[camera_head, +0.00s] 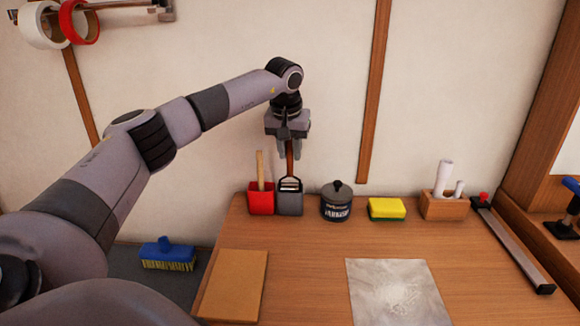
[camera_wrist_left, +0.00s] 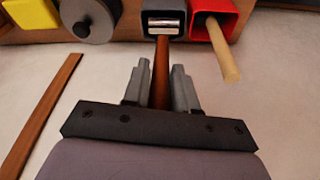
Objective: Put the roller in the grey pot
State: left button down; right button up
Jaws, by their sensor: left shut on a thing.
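My left gripper (camera_head: 290,150) points down above the back of the table and is shut on the reddish-brown handle of the roller (camera_head: 290,183). The roller's metal head is at the mouth of the grey pot (camera_head: 290,205). In the left wrist view the handle of the roller (camera_wrist_left: 162,58) runs between the fingers of the left gripper (camera_wrist_left: 160,80), and the head shows within the opening of the grey pot (camera_wrist_left: 150,30). How deep it sits is hidden. My right gripper is not in view.
A red pot (camera_head: 261,203) with a wooden stick stands directly left of the grey pot. A dark lidded jar (camera_head: 337,207), a yellow-green sponge (camera_head: 387,209) and a wooden block with white rolls (camera_head: 444,206) stand to the right. A brown board (camera_head: 233,285) lies in front.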

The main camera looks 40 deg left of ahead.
aim_at(290, 175)
pick_arm(q)
jog(key=shift+f, duration=0.35)
notch_tip(290, 175, down, 3)
jog(key=shift+p, duration=0.65)
jog(key=shift+f, duration=0.25)
jog(key=shift+f, duration=0.15)
jog(key=c, duration=0.9)
grip_release()
